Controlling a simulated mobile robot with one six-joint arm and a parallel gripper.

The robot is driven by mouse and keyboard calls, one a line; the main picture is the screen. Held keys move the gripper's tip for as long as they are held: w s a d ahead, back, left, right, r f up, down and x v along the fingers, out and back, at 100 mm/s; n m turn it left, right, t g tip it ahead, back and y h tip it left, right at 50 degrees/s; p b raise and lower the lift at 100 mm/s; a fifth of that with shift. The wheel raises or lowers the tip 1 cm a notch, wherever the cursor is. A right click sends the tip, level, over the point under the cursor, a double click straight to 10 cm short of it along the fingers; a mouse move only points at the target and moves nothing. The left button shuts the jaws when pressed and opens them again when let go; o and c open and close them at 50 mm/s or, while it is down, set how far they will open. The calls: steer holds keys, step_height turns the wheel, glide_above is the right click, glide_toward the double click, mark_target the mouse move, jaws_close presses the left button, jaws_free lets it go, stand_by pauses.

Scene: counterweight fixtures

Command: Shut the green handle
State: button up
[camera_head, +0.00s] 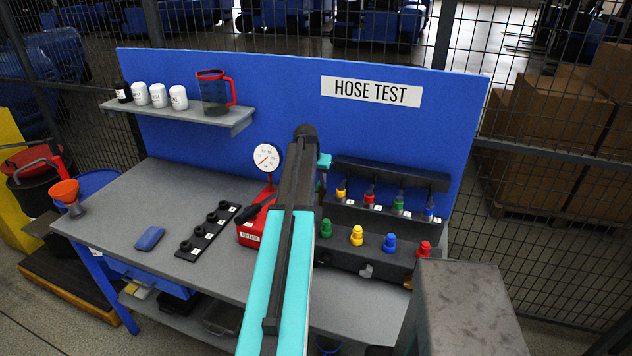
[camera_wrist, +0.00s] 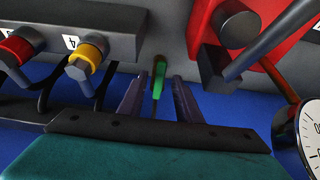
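My gripper (camera_wrist: 159,86) is open, with one dark finger on each side of the handle and a visible gap on both sides. I cannot tell how deep the handle sits between the fingers.
A red device (camera_head: 252,224) with a white dial gauge (camera_head: 266,157) stands close left of my arm. To the right is a dark block of coloured fittings (camera_head: 372,241) below a rack with several hose ends. A blue board (camera_head: 250,120) stands behind the grey bench (camera_head: 135,215).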

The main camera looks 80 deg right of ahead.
steer(key=shift+d+f, duration=0.1)
steer(key=shift+f, duration=0.2)
jaws_close()
steer(key=shift+s, duration=0.15)
